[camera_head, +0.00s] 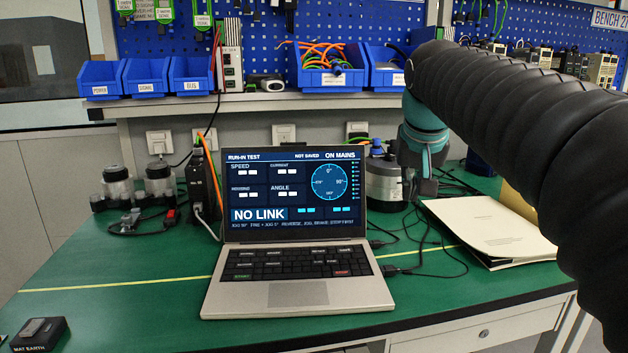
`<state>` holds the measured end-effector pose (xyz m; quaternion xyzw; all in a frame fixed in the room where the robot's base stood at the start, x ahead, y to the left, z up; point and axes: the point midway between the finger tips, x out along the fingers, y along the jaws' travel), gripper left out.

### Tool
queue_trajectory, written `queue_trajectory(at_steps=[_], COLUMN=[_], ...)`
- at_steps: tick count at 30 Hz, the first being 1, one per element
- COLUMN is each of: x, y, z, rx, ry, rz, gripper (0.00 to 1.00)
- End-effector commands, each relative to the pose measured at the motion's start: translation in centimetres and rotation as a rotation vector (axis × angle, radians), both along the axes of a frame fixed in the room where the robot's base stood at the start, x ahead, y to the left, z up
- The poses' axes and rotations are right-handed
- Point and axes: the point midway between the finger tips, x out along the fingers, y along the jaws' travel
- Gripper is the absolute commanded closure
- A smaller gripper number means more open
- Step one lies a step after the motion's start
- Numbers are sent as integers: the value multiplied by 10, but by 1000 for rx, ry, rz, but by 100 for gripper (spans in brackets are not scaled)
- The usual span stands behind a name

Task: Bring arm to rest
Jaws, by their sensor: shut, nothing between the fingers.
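My arm in its black ribbed sleeve reaches in from the right, over the right side of the bench. It bends down at a teal wrist. My gripper (425,186) hangs below the wrist, pointing down and small in the picture. It is shut and holds nothing. It is in front of or beside a grey cylindrical actuator (384,188) behind the laptop's right edge; I cannot tell whether they touch. The open laptop (297,296) stands on the green bench (130,270). Its screen reads "RUN-IN TEST", "NOT SAVED", "ON MAINS" and "NO LINK".
Papers in a folder (485,228) lie right of my gripper. Cables (440,262) run between laptop and folder. Two actuators (118,186) and a dark upright box (203,182) stand left. A shelf (250,102) with blue bins crosses behind. The bench's front left is mostly clear.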

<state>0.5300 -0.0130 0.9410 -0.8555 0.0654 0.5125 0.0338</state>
Motion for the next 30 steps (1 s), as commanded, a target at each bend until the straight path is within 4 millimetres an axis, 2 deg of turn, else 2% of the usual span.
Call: queue_trajectory(at_steps=[1,8,12,18,21,24,30], x=[-21,-99,-148,-205,-222,-231,-235], y=[1,5,7,11,12,12,13], z=[-10,-69,-115,-179,-201,-214,-220], rx=[1,4,5,9,8,9,9], ry=[0,-1,-1,-2,-2,-3,-1], rz=[12,66,96,130,139,144,148], gripper=[100,100,100,100,100,100,100])
